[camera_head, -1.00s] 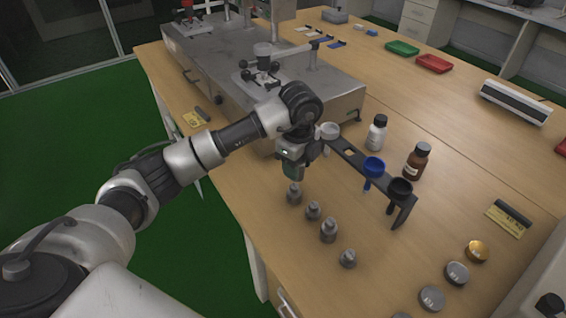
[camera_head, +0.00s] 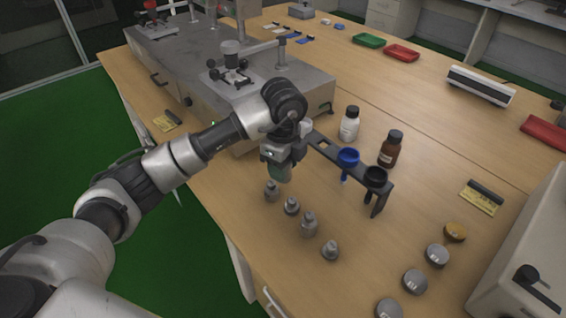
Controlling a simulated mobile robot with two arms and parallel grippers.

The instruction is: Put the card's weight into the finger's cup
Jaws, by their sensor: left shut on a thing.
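My left gripper (camera_head: 277,177) points down at the far end of a row of grey metal weights and is shut on the far weight (camera_head: 271,191). Its grip is small and partly hidden, and I cannot tell whether this weight is off the table. The other weights are a small one (camera_head: 291,206), a larger one (camera_head: 309,225) and a near one (camera_head: 330,250). A dark rack holds a blue cup (camera_head: 348,157) and a black cup (camera_head: 375,177); its far end is behind my gripper. A yellow card (camera_head: 481,198) with a black bar lies right. My right gripper is not in view.
A white bottle (camera_head: 349,124) and a brown bottle (camera_head: 391,149) stand behind the rack (camera_head: 327,149). Several round lids, one gold (camera_head: 455,232), lie at the right front. A large grey machine (camera_head: 205,75) fills the back left. Another yellow card (camera_head: 166,121) lies by the left edge.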

